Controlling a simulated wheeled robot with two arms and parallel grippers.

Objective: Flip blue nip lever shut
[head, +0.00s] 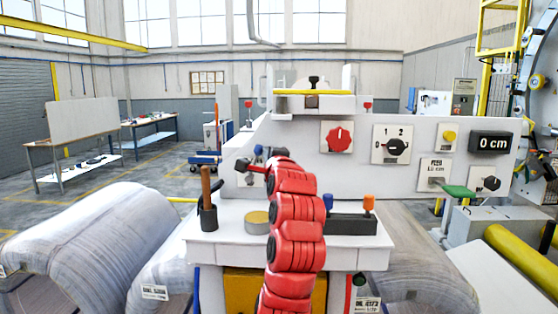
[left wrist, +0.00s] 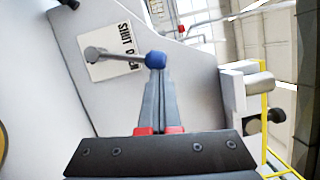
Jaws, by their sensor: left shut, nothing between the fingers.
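The blue nip lever shows in the left wrist view as a grey rod with a round blue knob (left wrist: 155,59). The rod runs from a round grey pivot (left wrist: 92,54) across a white plate (left wrist: 112,52) with "SHUT" lettering, partly covered. My left gripper (left wrist: 157,75) is shut and empty. Its fingertips are right at the knob; I cannot tell whether they touch it. In the head view the blue knob (head: 258,150) shows just left of my red left arm, which hides part of the panel there. My right gripper is not in view.
Below, the white shelf (head: 230,240) holds a dark cup with a wooden handle (head: 207,205), a round tin (head: 257,220) and a dark block (head: 350,223).

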